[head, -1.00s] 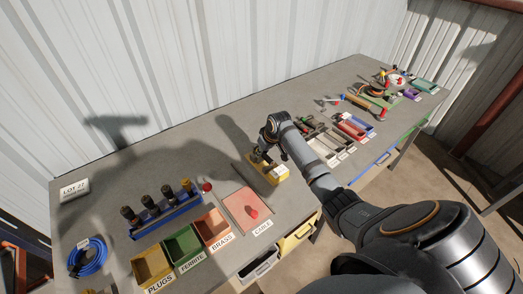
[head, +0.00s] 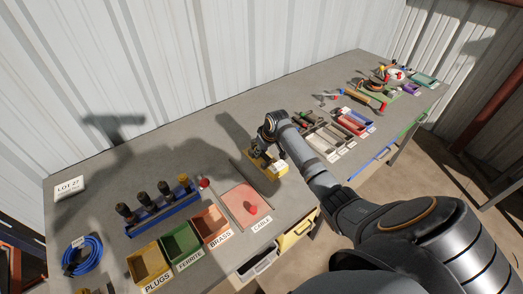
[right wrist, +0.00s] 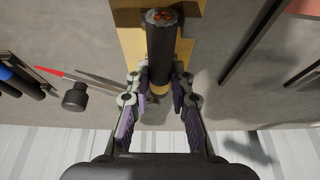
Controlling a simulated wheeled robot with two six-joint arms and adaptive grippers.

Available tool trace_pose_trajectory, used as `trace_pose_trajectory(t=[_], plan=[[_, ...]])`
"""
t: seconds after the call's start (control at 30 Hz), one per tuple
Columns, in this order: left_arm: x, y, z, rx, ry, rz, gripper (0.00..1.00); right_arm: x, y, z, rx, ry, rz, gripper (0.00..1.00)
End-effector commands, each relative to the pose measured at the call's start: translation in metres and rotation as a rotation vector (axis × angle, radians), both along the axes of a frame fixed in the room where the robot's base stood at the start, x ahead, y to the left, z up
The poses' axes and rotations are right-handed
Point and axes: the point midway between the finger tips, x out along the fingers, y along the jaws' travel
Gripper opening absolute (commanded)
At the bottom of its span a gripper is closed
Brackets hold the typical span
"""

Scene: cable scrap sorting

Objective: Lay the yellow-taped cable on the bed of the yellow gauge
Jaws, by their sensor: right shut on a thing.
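My right gripper (right wrist: 160,92) is shut on a thick black cable piece (right wrist: 162,40) with copper cores showing at its cut end. A yellowish band shows on the cable between the fingers. The yellow gauge (right wrist: 131,38) lies behind the cable in the right wrist view. In the head view my right gripper (head: 259,153) is over the yellow gauge (head: 279,169), whose bed is partly hidden by the hand. I cannot tell whether the cable touches the bed. My left gripper is not in view.
A blue rack (head: 160,216) with several upright black pieces, one yellow-topped, stands left of the gauge. A pink cable tray (head: 238,199) and brass, ferrite and plugs bins line the front edge. Grey trays (head: 322,141) and tools lie to the right.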

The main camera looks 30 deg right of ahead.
Motion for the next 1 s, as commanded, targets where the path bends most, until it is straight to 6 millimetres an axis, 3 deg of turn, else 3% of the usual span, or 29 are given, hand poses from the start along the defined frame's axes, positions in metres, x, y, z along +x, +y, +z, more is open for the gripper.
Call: trace_pose_trajectory(t=[0.03, 0.57, 1.0], plan=[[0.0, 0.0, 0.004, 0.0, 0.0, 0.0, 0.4, 0.004, 0.0, 0.007, 0.0, -0.012, 0.001, 0.0], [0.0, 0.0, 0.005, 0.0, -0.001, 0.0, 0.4, 0.007, 0.0, 0.009, -0.001, -0.021, 0.0, 0.0], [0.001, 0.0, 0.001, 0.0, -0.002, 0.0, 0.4, 0.007, 0.002, -0.005, 0.001, -0.018, 0.001, 0.0]])
